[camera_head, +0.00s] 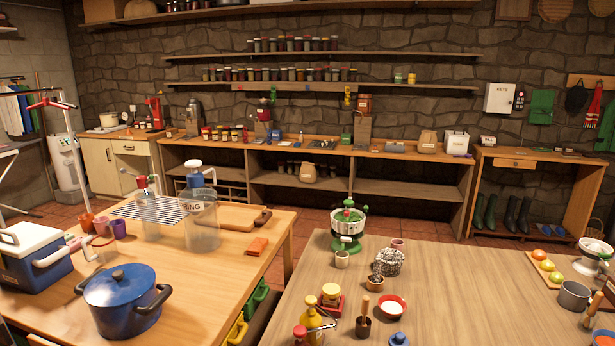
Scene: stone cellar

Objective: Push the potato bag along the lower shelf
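A tan bag (308,172), likely the potato bag, stands upright on the lower shelf (353,186) of the long wooden unit against the stone wall. It is in the middle bay, right of several small jars. A similar tan bag (427,142) stands on top of the same unit, further right. Any labels on the bags are too small to read. Neither of my grippers is in view.
Two wooden tables stand between me and the unit. The left one holds a blue pot (124,300) and a cooler (32,258); the right one holds a green-based bowl device (348,226).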

